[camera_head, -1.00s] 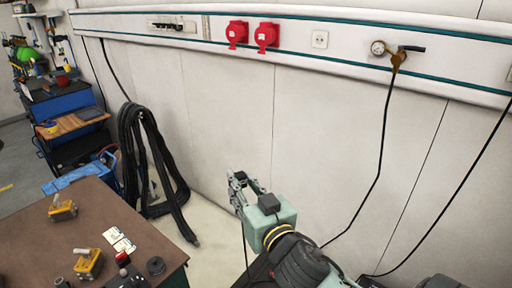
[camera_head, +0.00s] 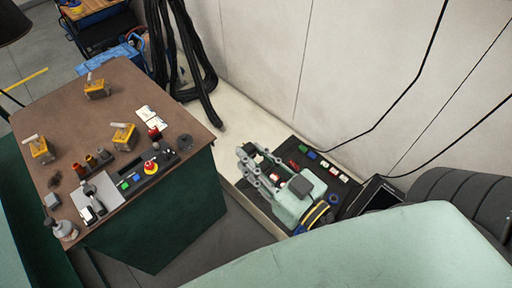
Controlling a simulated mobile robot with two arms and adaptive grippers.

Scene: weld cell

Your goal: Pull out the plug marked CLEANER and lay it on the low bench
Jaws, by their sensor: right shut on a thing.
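My right gripper (camera_head: 249,165) is pale green with grey fingers. It is shut on a small dark thing, likely a plug, mostly hidden between the fingers; no marking on it can be read. The gripper is over the low, cream-topped bench (camera_head: 235,132) along the wall, near its front edge. I cannot tell whether the held thing touches the bench. My left gripper is not in view. The wall sockets are out of view now.
Black hoses (camera_head: 178,60) hang behind. A brown-topped table (camera_head: 110,80) with yellow blocks and a control box stands left. Black cables (camera_head: 385,125) run along the wall.

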